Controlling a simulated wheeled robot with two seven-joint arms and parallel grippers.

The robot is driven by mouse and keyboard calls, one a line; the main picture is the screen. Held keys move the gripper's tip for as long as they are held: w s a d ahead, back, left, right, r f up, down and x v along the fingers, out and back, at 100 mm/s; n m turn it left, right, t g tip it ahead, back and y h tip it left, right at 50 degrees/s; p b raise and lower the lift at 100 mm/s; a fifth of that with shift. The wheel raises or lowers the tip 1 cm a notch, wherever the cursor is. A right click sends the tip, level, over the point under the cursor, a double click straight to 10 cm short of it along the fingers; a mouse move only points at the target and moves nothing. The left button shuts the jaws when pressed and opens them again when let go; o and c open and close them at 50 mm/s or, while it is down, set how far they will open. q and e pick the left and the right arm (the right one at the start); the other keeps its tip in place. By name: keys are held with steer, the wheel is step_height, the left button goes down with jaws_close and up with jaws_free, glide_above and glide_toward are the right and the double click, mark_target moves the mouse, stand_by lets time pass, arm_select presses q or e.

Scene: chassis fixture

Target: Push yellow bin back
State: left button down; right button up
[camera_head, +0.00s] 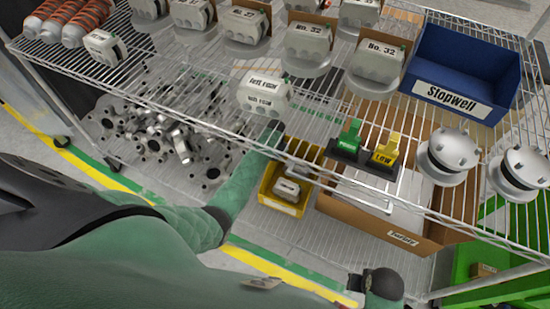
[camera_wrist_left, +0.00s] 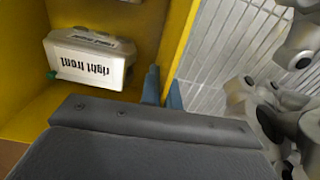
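The yellow bin (camera_head: 266,186) sits on the lower level under the wire shelf, holding a pale casing part (camera_head: 288,188). In the left wrist view the bin's yellow wall (camera_wrist_left: 181,30) and the part (camera_wrist_left: 90,60), labelled "right front" upside down, show close up. My left gripper (camera_head: 271,138) reaches under the upper shelf to the bin's left side, partly hidden by wires. In the left wrist view its two fingers (camera_wrist_left: 162,88) are close together at the bin's side wall, seemingly one on each face. I cannot tell whether they press on it.
A cardboard box (camera_head: 405,238) stands right of the bin. Metal parts (camera_head: 160,130) are heaped to its left. Above, the wire shelf holds a blue Stopwell bin (camera_head: 465,65), labelled casings (camera_head: 262,92) and round metal parts (camera_head: 450,155). Floor lies in front.

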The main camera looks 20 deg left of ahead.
arm_select(q)
steer(key=shift+w, duration=0.15)
arm_select(e)
steer(key=shift+w, duration=0.15)
arm_select(q)
steer(key=c, duration=1.6)
jaws_free()
arm_select(e)
steer(key=shift+s, duration=0.2)
arm_select(q)
steer(key=shift+o, duration=0.2)
steer(key=shift+r, duration=0.1)
